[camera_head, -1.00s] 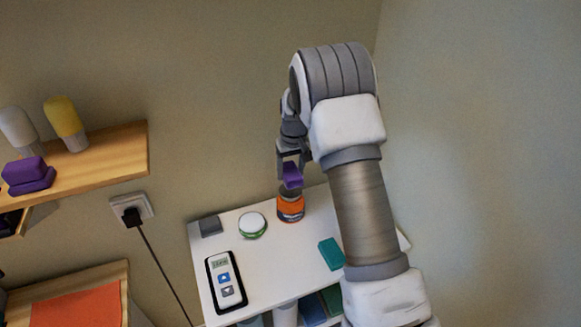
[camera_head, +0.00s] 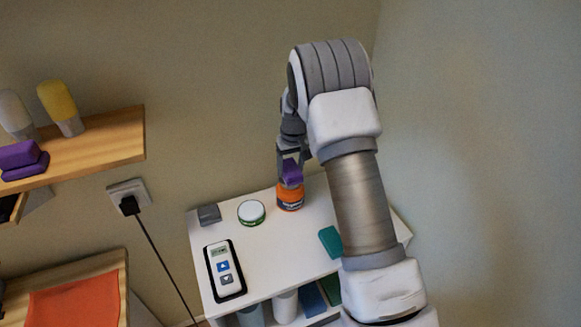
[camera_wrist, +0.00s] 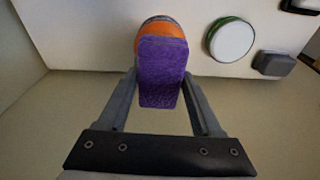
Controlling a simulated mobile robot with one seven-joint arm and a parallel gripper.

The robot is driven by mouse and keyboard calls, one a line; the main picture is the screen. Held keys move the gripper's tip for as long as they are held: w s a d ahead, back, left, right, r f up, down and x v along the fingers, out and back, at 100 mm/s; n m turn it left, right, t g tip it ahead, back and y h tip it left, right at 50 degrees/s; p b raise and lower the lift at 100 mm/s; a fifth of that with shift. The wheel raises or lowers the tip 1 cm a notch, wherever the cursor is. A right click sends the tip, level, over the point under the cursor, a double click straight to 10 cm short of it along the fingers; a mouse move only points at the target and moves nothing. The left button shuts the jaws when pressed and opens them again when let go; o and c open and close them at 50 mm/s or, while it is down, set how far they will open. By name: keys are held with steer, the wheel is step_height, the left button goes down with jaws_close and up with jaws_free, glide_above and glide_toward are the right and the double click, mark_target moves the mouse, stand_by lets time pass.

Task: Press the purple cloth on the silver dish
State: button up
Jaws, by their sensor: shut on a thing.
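My gripper (camera_head: 290,158) is shut on a purple cloth (camera_head: 292,173), a small folded block. In the wrist view my gripper (camera_wrist: 162,82) has one finger on each side of the purple cloth (camera_wrist: 160,73). The cloth is right at an orange jar (camera_head: 290,198) on the white table and hides part of it; I cannot tell whether they touch. The jar also shows behind the cloth in the wrist view (camera_wrist: 160,27). I see no clear silver dish; a small grey square object (camera_head: 209,214) lies at the table's back left corner.
The white table top (camera_head: 275,250) also holds a round green-edged tub with a white lid (camera_head: 251,212), a handheld device with buttons (camera_head: 224,270) and a teal block (camera_head: 330,241). A wooden shelf (camera_head: 110,140) at left holds other purple blocks (camera_head: 22,160) and two bottles.

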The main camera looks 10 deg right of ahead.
mark_target(290, 166)
steer(key=shift+f+b, duration=0.75)
steer(key=shift+f, duration=0.3)
stand_by(1.2)
steer(key=shift+r, duration=0.1)
steer(key=shift+r+p, duration=1.8)
steer(key=shift+r, duration=1.7)
steer(key=s+f+m, duration=0.1)
steer(key=s+f, duration=0.2)
steer(key=s, duration=1.5)
steer(key=shift+s+m+b, duration=0.15)
steer(key=shift+m+b, duration=0.15)
steer(key=shift+m, duration=0.1)
